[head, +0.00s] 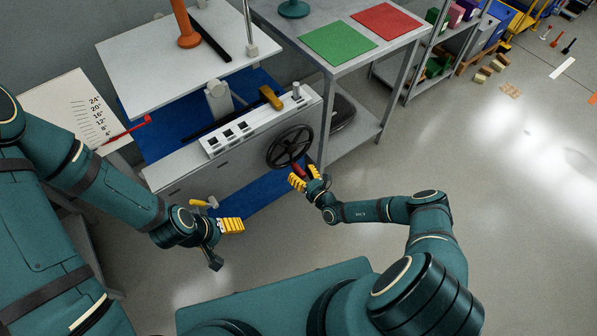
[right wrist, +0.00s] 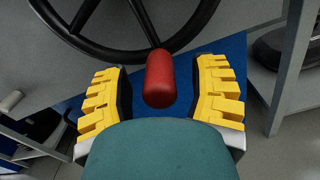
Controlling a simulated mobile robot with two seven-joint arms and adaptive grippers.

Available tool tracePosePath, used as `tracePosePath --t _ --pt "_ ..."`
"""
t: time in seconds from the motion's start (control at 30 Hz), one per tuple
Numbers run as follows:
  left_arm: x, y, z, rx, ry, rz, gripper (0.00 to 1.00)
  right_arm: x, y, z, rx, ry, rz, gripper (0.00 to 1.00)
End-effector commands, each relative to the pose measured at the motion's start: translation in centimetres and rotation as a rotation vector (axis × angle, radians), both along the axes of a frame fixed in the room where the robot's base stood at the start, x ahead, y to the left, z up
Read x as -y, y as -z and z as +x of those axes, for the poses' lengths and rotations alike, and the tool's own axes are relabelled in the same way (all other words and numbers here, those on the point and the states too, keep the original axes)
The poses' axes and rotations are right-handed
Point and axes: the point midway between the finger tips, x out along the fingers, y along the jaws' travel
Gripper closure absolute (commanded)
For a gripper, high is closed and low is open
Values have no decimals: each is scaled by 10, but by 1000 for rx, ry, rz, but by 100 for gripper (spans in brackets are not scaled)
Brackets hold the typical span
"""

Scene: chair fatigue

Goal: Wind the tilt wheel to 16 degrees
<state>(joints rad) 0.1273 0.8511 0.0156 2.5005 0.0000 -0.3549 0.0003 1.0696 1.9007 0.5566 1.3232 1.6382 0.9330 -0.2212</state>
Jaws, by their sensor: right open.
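The black tilt wheel (head: 290,146) is on the front of the grey test machine. Its red handle (head: 299,170) sticks out from the lower rim. My right gripper (head: 304,179) is open at the handle. In the right wrist view the red handle (right wrist: 160,78) lies between the two yellow fingers (right wrist: 162,98), with a gap on each side. The black wheel rim (right wrist: 125,48) shows behind it. The angle scale (head: 88,120) is a white board at left with a red pointer (head: 127,130) near its low marks; I cannot read the exact angle. My left gripper (head: 217,216) is away from the wheel, its opening unclear.
A white panel (head: 150,62) with an orange post (head: 186,30) is above the machine. A white control strip (head: 255,122) with black switches runs along its top. A grey table (head: 345,55) with green and red mats stands behind right. The floor at right is mostly clear.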

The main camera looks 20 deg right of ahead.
Motion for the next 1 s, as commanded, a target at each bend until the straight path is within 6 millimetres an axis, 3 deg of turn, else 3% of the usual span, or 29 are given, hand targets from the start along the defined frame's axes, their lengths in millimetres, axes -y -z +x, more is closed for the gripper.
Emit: tracePosePath --t 0.13,0.47,0.63,0.67,1.0 --pt "0 3 1 2 -1 0 26 -4 0 10 1 0 1 41" --pt "0 3 1 2 -1 0 26 -5 0 12 0 0 1 41" --pt "0 3 1 2 -1 0 26 -5 0 12 0 0 1 95" --pt "0 3 1 2 -1 0 26 -5 0 12 0 0 1 100" --pt "0 2 1 1 0 0 26 -5 -1 10 -5 0 15 100"
